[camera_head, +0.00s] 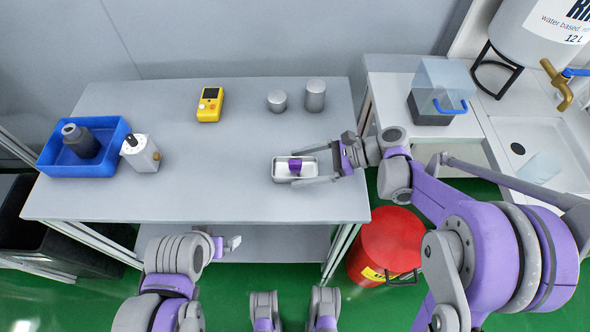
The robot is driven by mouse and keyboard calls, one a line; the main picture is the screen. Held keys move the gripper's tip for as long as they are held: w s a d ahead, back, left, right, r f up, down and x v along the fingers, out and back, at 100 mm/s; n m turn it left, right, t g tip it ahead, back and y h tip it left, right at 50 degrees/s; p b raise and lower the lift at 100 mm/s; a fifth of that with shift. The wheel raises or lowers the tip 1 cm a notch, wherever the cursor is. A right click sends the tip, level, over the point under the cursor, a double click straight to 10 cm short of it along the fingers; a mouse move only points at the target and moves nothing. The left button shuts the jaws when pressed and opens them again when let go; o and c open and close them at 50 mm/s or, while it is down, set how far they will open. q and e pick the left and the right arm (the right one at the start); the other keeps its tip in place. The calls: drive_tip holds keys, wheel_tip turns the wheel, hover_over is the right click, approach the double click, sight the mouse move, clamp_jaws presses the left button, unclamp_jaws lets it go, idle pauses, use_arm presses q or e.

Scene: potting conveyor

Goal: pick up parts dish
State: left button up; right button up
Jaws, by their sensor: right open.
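The parts dish (280,174) is a small silver metal tray near the front right of the grey table. A small purple piece (295,165) lies in it. My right gripper (299,168) comes in from the right and is open, with one finger along the dish's far side and the other along its near side. I cannot tell whether the fingers touch the dish. My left gripper (231,243) is low in front of the table's front edge, away from the dish. Its jaws are too unclear to read.
On the grey table (200,185) stand a blue bin (60,166) with a dark part, a white container (141,154), a yellow meter (210,104) and two grey cylinders (315,96). A red bin (388,245) stands below right. The table's middle is clear.

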drive_tip(key=shift+a+f, duration=0.2)
drive_tip(key=shift+a, duration=0.3)
drive_tip(key=c, duration=1.4)
